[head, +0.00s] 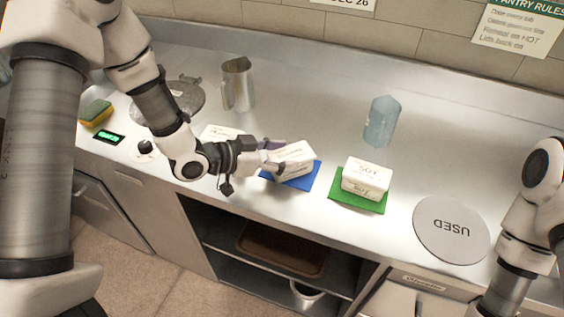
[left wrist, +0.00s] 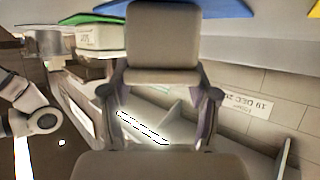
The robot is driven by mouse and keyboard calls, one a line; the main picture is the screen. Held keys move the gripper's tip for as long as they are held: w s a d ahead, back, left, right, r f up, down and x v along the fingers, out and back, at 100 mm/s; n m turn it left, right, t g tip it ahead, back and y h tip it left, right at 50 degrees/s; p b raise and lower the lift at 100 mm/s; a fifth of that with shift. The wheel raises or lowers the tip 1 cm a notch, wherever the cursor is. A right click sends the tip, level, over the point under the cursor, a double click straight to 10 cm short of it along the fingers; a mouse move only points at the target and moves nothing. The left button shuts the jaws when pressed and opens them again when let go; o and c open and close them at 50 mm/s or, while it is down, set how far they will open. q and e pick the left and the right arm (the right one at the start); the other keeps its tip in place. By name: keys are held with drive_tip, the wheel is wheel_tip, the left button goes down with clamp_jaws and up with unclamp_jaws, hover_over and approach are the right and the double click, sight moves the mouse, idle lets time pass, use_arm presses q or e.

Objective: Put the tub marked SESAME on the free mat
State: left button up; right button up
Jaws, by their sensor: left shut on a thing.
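My left gripper (head: 274,156) is shut on a white tub (head: 296,160) with a lid. The tub is tilted and over the blue mat (head: 302,184); I cannot tell whether it touches the mat. Its marking is too small to read. Another white tub marked SOY (head: 366,181) sits on the green mat (head: 343,204), to the right. A third white piece (head: 218,133) shows partly behind my left wrist, its marking unreadable. In the left wrist view the SOY tub (left wrist: 92,38) and the blue mat (left wrist: 226,8) show upside down. My right gripper is out of view.
A metal pitcher (head: 238,86) and a blue cup (head: 381,122) stand behind the tubs. A grey disc marked USED (head: 451,229) lies at the right. A sponge (head: 96,112) lies at the left. The counter's back right is clear. An open shelf (head: 230,232) is below the front edge.

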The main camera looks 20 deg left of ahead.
use_arm(q)
drive_tip(key=shift+w, duration=0.15)
drive_tip(key=shift+d, duration=0.1)
drive_tip(key=o, duration=1.4)
drive_tip(key=shift+f, duration=0.1)
drive_tip(key=shift+r+p, duration=0.3)
drive_tip(key=shift+s+a, duration=0.25)
drive_tip(key=shift+a, duration=0.05)
drive_tip(key=p+v, duration=0.2)
drive_tip(key=v, duration=0.9)
drive_tip(key=shift+s+r, duration=0.1)
drive_tip(key=shift+s, duration=0.1)
